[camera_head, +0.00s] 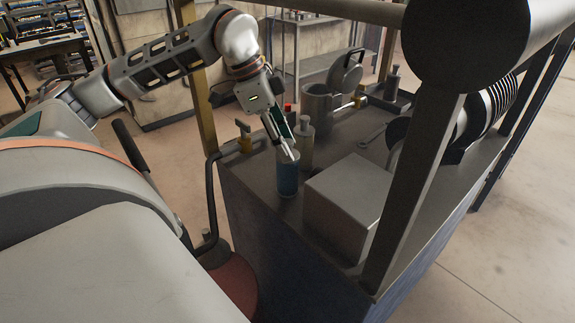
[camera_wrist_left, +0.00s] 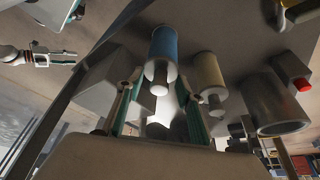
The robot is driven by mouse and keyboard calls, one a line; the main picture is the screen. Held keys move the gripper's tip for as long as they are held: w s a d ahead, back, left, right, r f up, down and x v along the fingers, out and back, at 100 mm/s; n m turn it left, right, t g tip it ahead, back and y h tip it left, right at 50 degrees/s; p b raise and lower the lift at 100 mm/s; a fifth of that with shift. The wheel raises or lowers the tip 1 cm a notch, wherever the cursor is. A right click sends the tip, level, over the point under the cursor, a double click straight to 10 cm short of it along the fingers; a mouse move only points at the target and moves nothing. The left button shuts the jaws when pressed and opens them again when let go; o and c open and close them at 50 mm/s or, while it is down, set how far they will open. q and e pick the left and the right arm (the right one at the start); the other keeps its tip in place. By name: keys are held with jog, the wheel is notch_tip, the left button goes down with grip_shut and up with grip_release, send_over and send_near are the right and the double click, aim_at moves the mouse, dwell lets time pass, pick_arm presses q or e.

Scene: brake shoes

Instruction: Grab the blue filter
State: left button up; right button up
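The blue filter (camera_head: 287,178) is an upright blue cylinder with a pale top, standing near the edge of the grey cart top. In the left wrist view the blue filter (camera_wrist_left: 164,45) shows its pale cap and narrow neck towards the camera. My left gripper (camera_head: 288,153) is just above it, pointing down. In the left wrist view the left gripper's fingers (camera_wrist_left: 159,88) are spread, with the filter's neck between or just beyond the tips; contact cannot be told. My right gripper (camera_wrist_left: 55,58) appears small at the left of the wrist view, its opening unclear.
A beige cylinder (camera_head: 304,143) stands close beside the filter, with a red-capped item (camera_head: 288,108) behind. A grey metal box (camera_head: 345,200) lies to the right. A metal pot (camera_head: 316,104) stands farther back. A frame post (camera_head: 415,190) rises at the cart's front.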

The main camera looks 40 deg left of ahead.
pick_arm(q)
jog(key=shift+r, duration=0.1)
grip_shut()
